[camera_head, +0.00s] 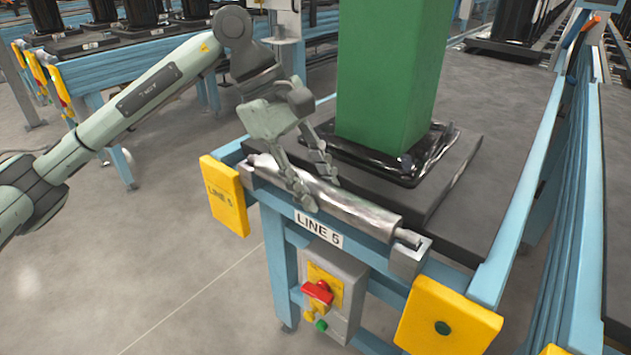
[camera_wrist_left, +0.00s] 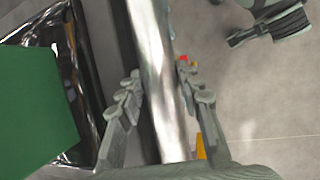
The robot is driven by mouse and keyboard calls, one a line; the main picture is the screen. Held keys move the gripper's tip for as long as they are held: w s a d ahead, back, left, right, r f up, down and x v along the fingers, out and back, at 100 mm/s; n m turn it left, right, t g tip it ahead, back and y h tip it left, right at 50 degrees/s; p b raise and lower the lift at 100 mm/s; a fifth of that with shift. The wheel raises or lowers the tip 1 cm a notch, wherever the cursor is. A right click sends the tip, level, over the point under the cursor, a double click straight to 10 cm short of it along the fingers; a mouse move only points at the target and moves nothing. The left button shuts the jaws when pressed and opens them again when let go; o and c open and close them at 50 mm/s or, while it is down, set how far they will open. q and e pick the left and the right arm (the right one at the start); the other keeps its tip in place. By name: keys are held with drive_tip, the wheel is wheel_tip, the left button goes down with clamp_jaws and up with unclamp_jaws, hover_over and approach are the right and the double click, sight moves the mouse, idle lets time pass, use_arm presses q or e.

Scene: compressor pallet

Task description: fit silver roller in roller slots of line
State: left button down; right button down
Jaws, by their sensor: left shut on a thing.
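The silver roller (camera_head: 365,214) lies lengthwise along the front edge of line 5 (camera_head: 318,229). My left gripper (camera_head: 319,190) is shut on the roller near its middle, from above. In the left wrist view the roller (camera_wrist_left: 165,95) runs between the two fingers of the gripper (camera_wrist_left: 160,85). The roller's right end pin is at the grey slot bracket (camera_head: 407,262) at the right corner. Its left end is by the left corner of the frame, where the slot is mostly hidden. I cannot tell whether either end is seated.
A green block (camera_head: 390,75) in a black wrapped base stands on the dark conveyor surface (camera_head: 500,125) just behind the roller. Yellow end plates (camera_head: 224,196) (camera_head: 447,316) flank the front. A control box with a red switch (camera_head: 317,292) hangs below. The floor at left is clear.

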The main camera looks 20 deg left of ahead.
use_arm(q)
drive_tip(key=shift+f+b, duration=1)
drive_tip(key=shift+f, duration=0.1)
drive_tip(key=c, duration=1)
unclamp_jaws()
drive_tip(key=shift+r, duration=0.15)
drive_tip(key=shift+o, duration=0.2)
drive_tip(key=shift+w, duration=0.1)
